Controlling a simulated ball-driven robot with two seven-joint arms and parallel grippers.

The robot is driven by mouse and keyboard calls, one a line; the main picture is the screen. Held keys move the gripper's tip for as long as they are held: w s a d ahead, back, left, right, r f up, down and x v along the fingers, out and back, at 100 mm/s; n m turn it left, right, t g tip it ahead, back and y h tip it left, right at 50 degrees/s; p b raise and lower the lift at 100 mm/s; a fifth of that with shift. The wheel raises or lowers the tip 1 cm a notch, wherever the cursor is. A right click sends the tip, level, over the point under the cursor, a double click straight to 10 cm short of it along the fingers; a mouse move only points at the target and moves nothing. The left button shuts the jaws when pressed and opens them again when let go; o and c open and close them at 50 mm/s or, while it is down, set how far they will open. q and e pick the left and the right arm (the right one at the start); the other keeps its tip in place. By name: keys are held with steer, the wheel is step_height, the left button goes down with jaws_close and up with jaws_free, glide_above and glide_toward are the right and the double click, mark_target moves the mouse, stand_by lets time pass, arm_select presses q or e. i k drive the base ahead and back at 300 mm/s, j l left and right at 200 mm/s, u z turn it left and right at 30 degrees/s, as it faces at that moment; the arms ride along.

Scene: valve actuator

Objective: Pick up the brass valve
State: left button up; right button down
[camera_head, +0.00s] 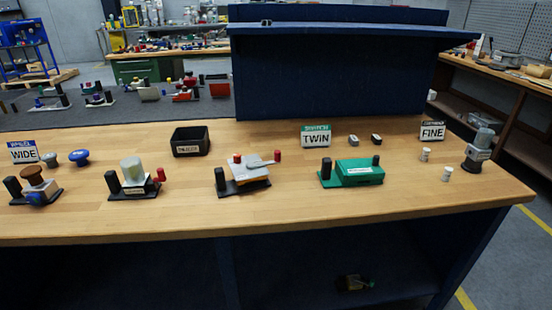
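A small dark yellowish object (354,283) with a bit of green lies low in the shadow under the workbench, right of centre. It may be the brass valve, but it is too small and dim to be sure. No other thing in view is clearly a brass valve. A brown mushroom-shaped knob (32,175) tops a small device at the bench's left end, but I cannot tell its metal. Neither my left nor my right gripper is in view.
The wooden workbench (290,207) spans the view, with its front edge clear. On it stand a black bin (190,141), a green box device (359,172), several other devices and label signs such as TWIN (316,138). A dark blue panel (335,75) stands behind.

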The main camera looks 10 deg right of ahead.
mark_target(241, 173)
steer(key=i, duration=1)
